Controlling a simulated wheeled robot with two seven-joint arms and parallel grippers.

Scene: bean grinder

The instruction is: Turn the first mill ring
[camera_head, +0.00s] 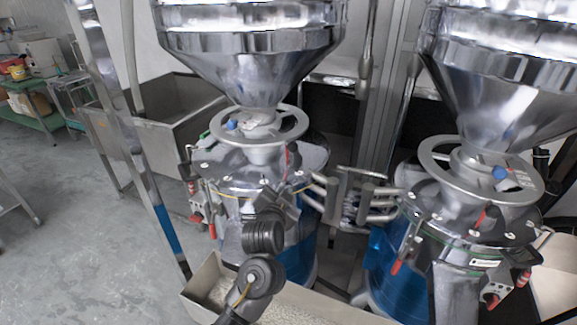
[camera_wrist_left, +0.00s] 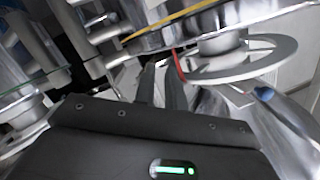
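The left mill has a grey metal ring (camera_head: 291,133) around its neck, under a steel hopper (camera_head: 250,60). The ring also shows at the upper right of the left wrist view (camera_wrist_left: 265,62). A similar ring (camera_head: 532,190) sits on the right mill. My left gripper (camera_head: 285,195) is in front of the left mill, below its ring, partly blending with the metal parts behind. In the left wrist view, its two dark fingers (camera_wrist_left: 161,85) stand apart with a narrow gap, left of the ring and not around it. My right gripper is in no view.
Red-handled clamps (camera_head: 402,255) and metal brackets (camera_head: 350,195) stick out between the mills. A slanted steel post (camera_head: 130,140) and a steel sink (camera_head: 165,115) stand left.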

